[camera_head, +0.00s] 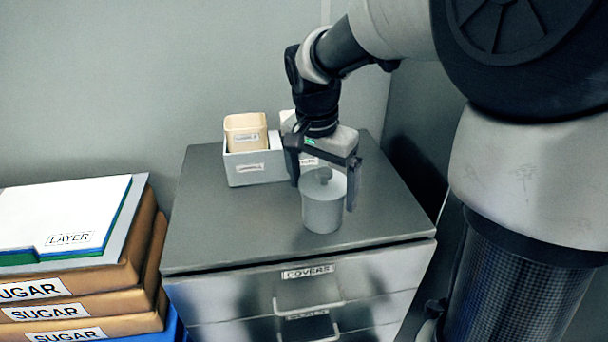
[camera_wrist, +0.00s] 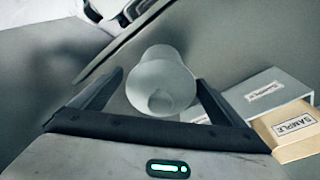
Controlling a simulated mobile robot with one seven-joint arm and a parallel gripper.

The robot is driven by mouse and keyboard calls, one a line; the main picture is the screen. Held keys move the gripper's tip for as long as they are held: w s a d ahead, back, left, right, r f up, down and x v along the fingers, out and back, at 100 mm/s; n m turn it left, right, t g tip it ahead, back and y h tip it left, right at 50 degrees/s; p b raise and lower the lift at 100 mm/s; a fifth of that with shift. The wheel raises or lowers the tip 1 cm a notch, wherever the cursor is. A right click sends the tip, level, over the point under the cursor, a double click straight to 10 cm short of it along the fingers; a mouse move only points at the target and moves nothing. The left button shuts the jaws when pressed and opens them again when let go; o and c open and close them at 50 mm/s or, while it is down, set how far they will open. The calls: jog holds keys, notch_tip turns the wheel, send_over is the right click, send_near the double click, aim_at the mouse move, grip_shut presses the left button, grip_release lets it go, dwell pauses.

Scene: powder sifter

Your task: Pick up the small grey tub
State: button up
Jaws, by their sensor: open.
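The small grey tub (camera_head: 323,213) stands upright on the cabinet top, near its front edge, with a round knob on its lid. My gripper (camera_head: 322,193) points down over it, open, with one finger on each side of the tub's upper part. In the wrist view the tub (camera_wrist: 160,82) lies between the two fingers of my gripper (camera_wrist: 158,88). A gap shows on both sides there. I cannot tell whether a finger touches it.
The grey cabinet (camera_head: 225,230) has drawers, the top one labelled COVERS. Behind the tub is a grey bin (camera_head: 247,173) with a tan container (camera_head: 246,131) labelled SAMPLE. Stacked SUGAR bags (camera_head: 75,312) lie to the left. The cabinet's left front top is clear.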

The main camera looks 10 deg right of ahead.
jog(key=shift+w+d+f+b, duration=0.1)
jog(key=shift+w+f+b, duration=0.15)
jog(key=shift+f, duration=0.65)
jog(key=shift+w+d+f+b, duration=0.15)
jog(key=shift+f+b, duration=0.2)
jog(key=shift+f, duration=0.55)
jog(key=shift+w+d+f+b, duration=0.15)
jog(key=shift+f+b, duration=0.15)
jog(key=shift+f, duration=0.6)
jog(key=shift+c, duration=0.4)
